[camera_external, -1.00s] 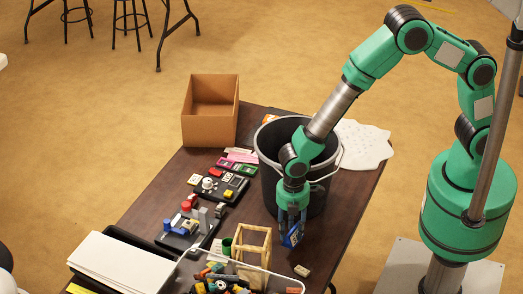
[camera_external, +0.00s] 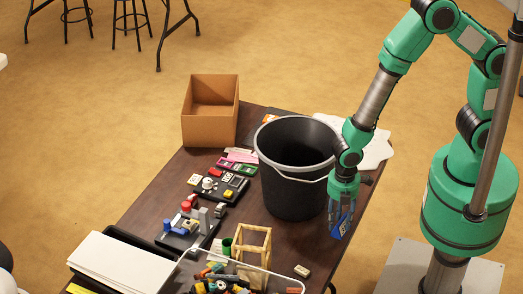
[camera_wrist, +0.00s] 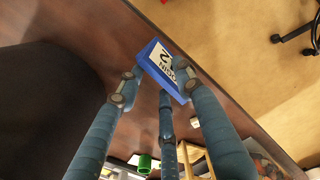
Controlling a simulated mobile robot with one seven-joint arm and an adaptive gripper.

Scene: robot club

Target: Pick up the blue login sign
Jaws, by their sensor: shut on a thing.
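The blue login sign (camera_wrist: 158,76) is a small flat blue piece with a white face and dark lettering. In the wrist view it sits between the fingertips of my gripper (camera_wrist: 158,92), which is shut on it. In the external view the sign (camera_external: 341,228) shows at the lower end of my gripper (camera_external: 341,218), to the right of the black bucket. It is held tilted near the table's right edge. The fingers hide part of the sign in the external view.
The black bucket (camera_external: 296,190) stands just left of my gripper on the dark table (camera_external: 150,205). A cardboard box (camera_external: 210,125), a wooden frame (camera_external: 254,246) and several small parts are farther left. A small beige block (camera_external: 303,271) lies near the front right.

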